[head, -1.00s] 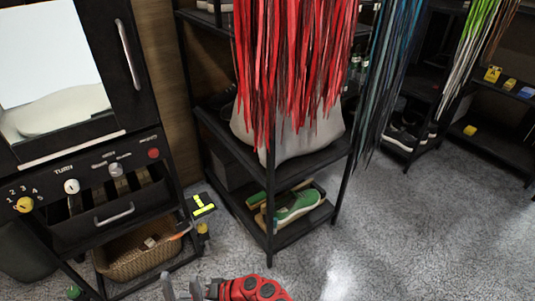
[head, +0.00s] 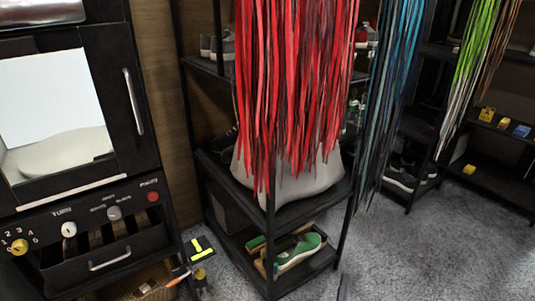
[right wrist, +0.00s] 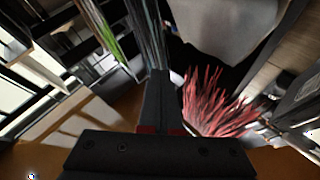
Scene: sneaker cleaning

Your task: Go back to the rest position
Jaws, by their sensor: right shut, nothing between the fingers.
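My right gripper (right wrist: 160,78) shows in the right wrist view with its dark fingers together and nothing between them. My left gripper is in neither view now.
A black machine with knobs and a drawer (head: 110,245) stands at the left. A black shelf (head: 272,225) holds a green shoe (head: 298,252) low down, with red laces (head: 290,90) hanging in front. The grey floor (head: 440,250) at right is clear.

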